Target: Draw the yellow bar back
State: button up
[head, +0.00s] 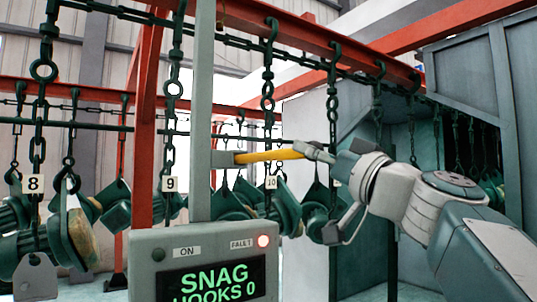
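The yellow bar (270,156) lies nearly level in the middle of the head view. Its left end meets a grey bracket on the upright grey post (202,110). My gripper (308,151) is at the bar's right end, reached by my arm from the right. The gripper appears to meet the bar there, but its fingers are small and partly hidden. I cannot tell whether they are closed on it.
A control box (205,265) below reads "SNAG HOOKS 0", with its red FAULT light lit. Chains and hooks with dark hoist parts hang behind the bar, tagged 8 (33,184), 9 (170,184) and 10 (271,182). A grey-green booth (350,110) stands behind my arm.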

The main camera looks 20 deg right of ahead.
jog(key=shift+r, duration=4.95)
jog(key=shift+a, duration=0.1)
